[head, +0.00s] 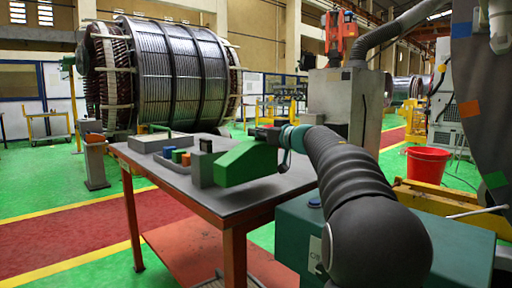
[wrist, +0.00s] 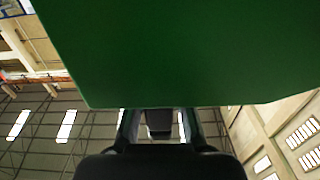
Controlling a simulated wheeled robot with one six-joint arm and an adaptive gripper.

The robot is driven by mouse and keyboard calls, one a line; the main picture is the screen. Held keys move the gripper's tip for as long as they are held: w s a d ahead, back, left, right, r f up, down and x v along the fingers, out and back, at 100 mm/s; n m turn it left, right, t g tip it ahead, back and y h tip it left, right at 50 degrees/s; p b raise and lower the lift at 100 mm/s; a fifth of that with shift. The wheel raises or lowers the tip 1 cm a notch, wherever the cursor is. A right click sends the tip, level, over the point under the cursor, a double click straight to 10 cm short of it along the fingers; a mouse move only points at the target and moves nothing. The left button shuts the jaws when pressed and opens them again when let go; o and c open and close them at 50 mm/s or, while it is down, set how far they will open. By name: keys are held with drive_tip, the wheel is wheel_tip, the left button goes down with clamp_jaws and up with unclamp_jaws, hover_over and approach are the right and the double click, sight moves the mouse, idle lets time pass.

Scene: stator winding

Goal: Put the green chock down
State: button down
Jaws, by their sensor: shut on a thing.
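The green chock (head: 246,164) is a large wedge-like block over the right part of the grey-topped table (head: 272,196) in the head view. My gripper (head: 284,138) is shut on it from the right side. In the wrist view the green chock (wrist: 190,50) fills the upper part of the picture, with my gripper's fingers (wrist: 158,122) below and against it. I cannot tell whether the underside of the chock touches the table top.
A grey tray (head: 176,163) with small blue, orange and green blocks lies left of the chock, with a grey upright block (head: 202,168) beside it. The table's front right top is bare. A red bucket (head: 428,164) stands on the floor at right.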

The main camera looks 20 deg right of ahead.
sight(258, 140)
drive_tip(key=shift+f+b, duration=0.5)
drive_tip(key=shift+f, duration=1.05)
drive_tip(key=c, duration=1.1)
unclamp_jaws()
drive_tip(key=shift+f, duration=0.15)
drive_tip(key=v, duration=1.2)
